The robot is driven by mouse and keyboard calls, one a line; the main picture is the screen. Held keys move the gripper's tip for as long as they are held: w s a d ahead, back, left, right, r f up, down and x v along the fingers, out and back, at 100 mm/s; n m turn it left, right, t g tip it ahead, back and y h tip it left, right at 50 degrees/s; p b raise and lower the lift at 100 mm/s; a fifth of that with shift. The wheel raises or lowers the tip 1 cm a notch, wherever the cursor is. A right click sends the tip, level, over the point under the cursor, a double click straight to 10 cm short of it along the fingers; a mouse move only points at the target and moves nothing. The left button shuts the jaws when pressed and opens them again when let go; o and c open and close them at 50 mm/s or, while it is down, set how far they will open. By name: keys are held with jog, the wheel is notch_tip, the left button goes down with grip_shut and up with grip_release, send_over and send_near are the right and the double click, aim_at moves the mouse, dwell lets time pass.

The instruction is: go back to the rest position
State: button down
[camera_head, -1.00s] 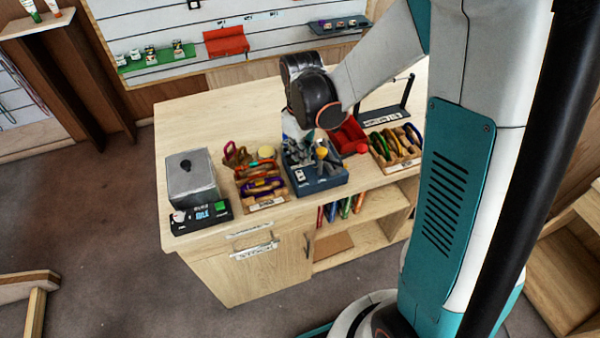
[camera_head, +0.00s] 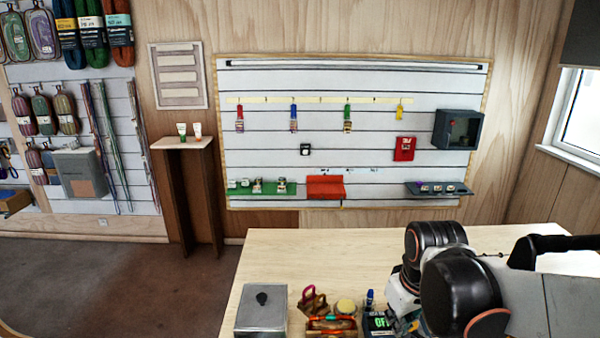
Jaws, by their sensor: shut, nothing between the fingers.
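My arm reaches in from the lower right of the head view, above the wooden counter (camera_head: 330,262). My gripper (camera_head: 402,300) hangs below the dark wrist joints, close over the items at the counter's front. It is shut and holds nothing. Its fingertips are mostly hidden by the arm and the bottom edge of the picture.
A grey metal box (camera_head: 262,312) with a black knob, an orange-and-brown gear tray (camera_head: 331,325) and a small dark display device (camera_head: 379,321) stand near my gripper. The counter's back half is clear. Behind it is a slatted wall panel (camera_head: 400,80) with shelves.

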jog(key=s+m+t+b, duration=0.3)
jog(key=s+b, duration=0.3)
jog(key=s, duration=0.4)
jog(key=shift+m+t, duration=0.3)
jog(key=shift+t, duration=0.4)
